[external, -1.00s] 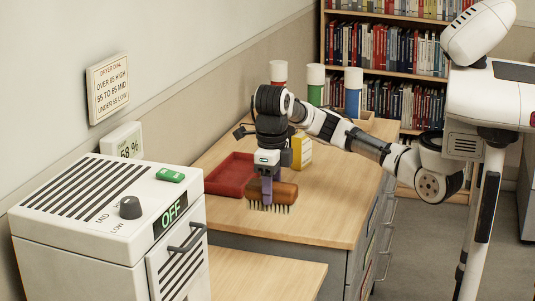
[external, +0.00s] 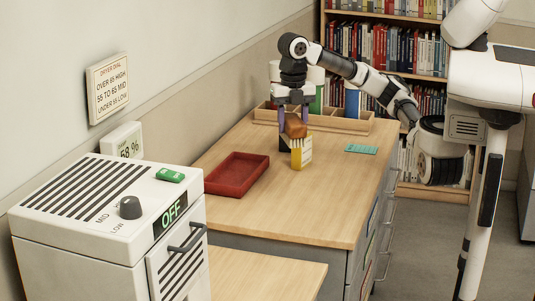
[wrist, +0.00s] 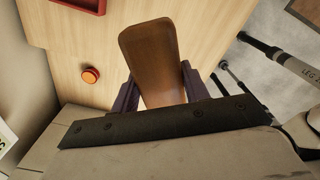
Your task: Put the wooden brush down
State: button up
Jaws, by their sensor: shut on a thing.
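The wooden brush (external: 296,126) is a brown block, seen end-on in the external view. I cannot tell whether the brush touches anything below. In the wrist view the brush (wrist: 148,50) lies between the purple fingers of my gripper (wrist: 160,90), with its smooth brown top showing.
A red tray (external: 237,188) lies on the desk (external: 310,215) at left. A wooden rack (external: 355,126) with capped bottles stands behind. A flat teal item (external: 361,149) lies at right. The wrist view shows an orange round piece (wrist: 91,75). The front desk area is clear.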

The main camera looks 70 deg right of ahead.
jog(key=s+d+m, duration=0.1)
jog(key=d+m, duration=0.1)
jog(key=d, duration=0.2)
jog(key=f, duration=1.9)
jog(key=shift+s+d+f, duration=0.1)
jog(key=shift+s+d, duration=0.05)
jog(key=shift+d, duration=0.05)
jog(key=shift+f, duration=0.2)
jog(key=o, duration=1.1)
jog(key=shift+c, duration=0.2)
jog(key=shift+r, duration=0.1)
notch_tip(320, 180, up, 12)
jog(key=shift+r, duration=0.15)
